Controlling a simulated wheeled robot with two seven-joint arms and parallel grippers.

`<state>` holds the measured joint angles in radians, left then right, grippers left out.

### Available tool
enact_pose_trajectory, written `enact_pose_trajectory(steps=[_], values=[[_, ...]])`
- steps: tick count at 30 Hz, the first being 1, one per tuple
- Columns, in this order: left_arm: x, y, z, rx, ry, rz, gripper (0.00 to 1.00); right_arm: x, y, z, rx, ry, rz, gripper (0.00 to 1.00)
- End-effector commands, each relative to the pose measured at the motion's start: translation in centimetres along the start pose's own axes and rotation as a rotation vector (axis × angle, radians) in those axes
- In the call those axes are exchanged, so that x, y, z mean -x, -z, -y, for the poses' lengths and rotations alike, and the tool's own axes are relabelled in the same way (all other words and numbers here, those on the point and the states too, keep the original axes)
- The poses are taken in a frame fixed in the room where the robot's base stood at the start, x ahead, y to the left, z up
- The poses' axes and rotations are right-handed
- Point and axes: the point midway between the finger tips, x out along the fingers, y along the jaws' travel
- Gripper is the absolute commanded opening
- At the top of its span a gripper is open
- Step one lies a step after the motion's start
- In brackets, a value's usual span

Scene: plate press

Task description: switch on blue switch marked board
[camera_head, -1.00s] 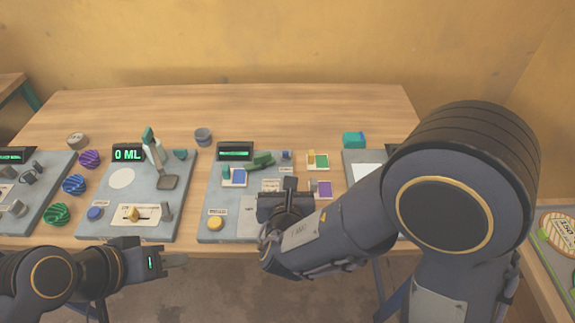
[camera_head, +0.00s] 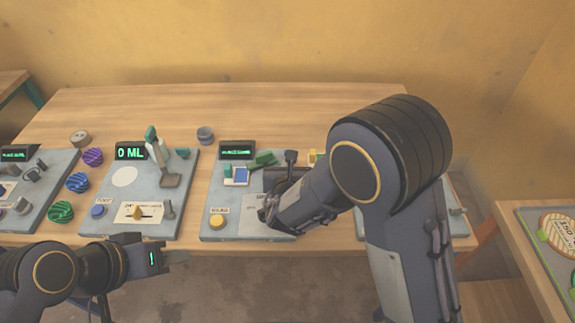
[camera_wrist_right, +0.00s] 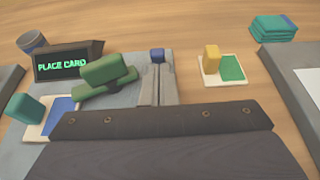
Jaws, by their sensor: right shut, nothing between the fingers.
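The small blue switch (camera_wrist_right: 157,55) stands at the far edge of the grey middle board, right of its display, in the right wrist view. In the head view it is hidden behind my right gripper (camera_head: 291,157). The middle board (camera_head: 210,205) carries a display reading PLACE CARD (camera_wrist_right: 62,66), a green lever-like part (camera_wrist_right: 105,78) and a yellow button (camera_head: 217,221). My right gripper also shows in the wrist view (camera_wrist_right: 158,80), shut and empty, its tips just on the near side of the switch; contact cannot be told. My left gripper (camera_head: 175,257) hovers before the table edge; its jaw state is unclear.
A white card pad with a yellow block (camera_wrist_right: 211,58) lies right of the board. A teal stack (camera_wrist_right: 273,28) stands farther right. The board with the 0 ML display (camera_head: 130,153) lies to the left. The table's back is clear.

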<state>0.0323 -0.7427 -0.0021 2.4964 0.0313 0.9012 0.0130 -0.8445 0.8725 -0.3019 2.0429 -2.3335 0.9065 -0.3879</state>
Motion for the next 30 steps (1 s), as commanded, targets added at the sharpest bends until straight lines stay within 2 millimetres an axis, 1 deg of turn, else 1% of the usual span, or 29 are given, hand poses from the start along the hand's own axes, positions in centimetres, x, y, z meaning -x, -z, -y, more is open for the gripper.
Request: enact_pose_trajectory(steps=[7, 12, 23, 26, 30], values=[[0.1, 0.1, -0.1, 0.000, 0.000, 0.000, 0.36, 0.1, -0.1, 0.0, 0.000, 0.000, -0.003, 0.00], [0.9, 0.5, -0.4, 0.000, 0.000, 0.000, 0.36, 0.1, -0.6, 0.0, -0.002, 0.000, -0.035, 0.00], [1.8, 0.9, -0.8, 0.000, 0.000, 0.000, 0.36, 0.0, -0.8, 0.0, -0.001, 0.000, -0.088, 0.00], [2.4, 1.2, -1.1, 0.000, 0.000, 0.000, 0.36, 0.0, -1.1, 0.0, -0.003, 0.001, -0.113, 0.00], [3.8, 1.9, -1.8, 0.000, 0.000, 0.000, 0.36, -0.1, -1.8, 0.0, -0.003, 0.001, -0.174, 0.00]])
